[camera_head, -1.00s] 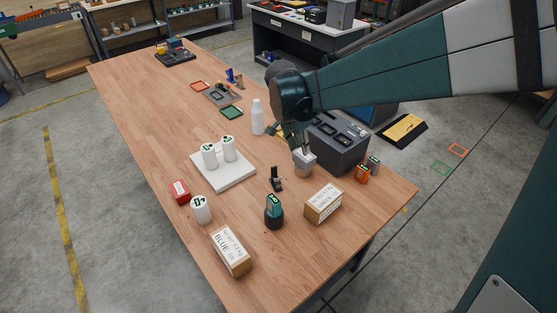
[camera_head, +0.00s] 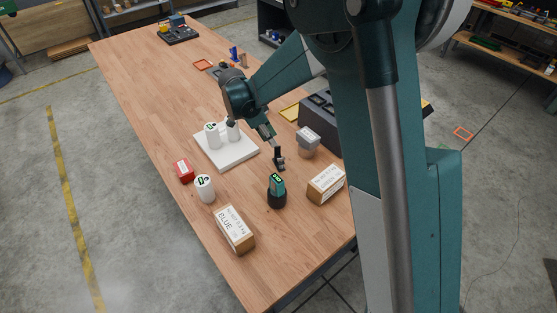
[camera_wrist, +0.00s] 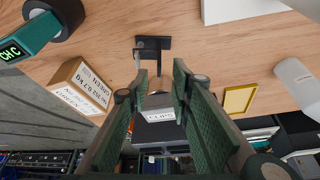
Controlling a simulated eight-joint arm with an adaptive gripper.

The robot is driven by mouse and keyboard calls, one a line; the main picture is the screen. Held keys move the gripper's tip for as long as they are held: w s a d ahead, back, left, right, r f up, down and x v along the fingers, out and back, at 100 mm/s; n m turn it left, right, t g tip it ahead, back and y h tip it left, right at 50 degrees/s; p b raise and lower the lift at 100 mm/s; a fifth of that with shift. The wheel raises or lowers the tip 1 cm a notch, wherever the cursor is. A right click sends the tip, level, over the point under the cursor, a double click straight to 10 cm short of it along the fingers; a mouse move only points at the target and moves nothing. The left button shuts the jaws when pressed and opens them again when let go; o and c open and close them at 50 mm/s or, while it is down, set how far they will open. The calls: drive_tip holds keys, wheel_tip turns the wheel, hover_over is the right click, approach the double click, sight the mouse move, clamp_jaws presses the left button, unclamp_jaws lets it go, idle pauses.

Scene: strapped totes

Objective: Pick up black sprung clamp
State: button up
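The black sprung clamp (camera_head: 279,160) stands upright on the wooden table, between the white board and the grey-topped container. In the wrist view the clamp (camera_wrist: 153,42) shows above the fingertips, slightly left of the gap between them. My gripper (camera_head: 271,140) is just above the clamp in the head view, pointing down at it. In the wrist view my gripper (camera_wrist: 160,70) is open, with two green padded fingers apart and nothing held between them. Whether a finger touches the clamp cannot be told.
A teal device in a black base (camera_head: 277,192) stands in front of the clamp. A GREEN-labelled box (camera_head: 326,184) and a grey-topped container (camera_head: 307,142) are to its right. A white board (camera_head: 248,155) with white bottles is to its left. Bare table lies between these.

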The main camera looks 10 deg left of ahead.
sight(277, 149)
drive_tip(key=shift+a+f, duration=0.1)
drive_tip(key=shift+f, duration=0.05)
drive_tip(key=shift+x, duration=1.25)
drive_tip(key=shift+d+x, duration=0.15)
drive_tip(key=shift+x, duration=1.15)
drive_tip(key=shift+d+x, duration=0.15)
drive_tip(key=shift+x, duration=1.15)
clamp_jaws()
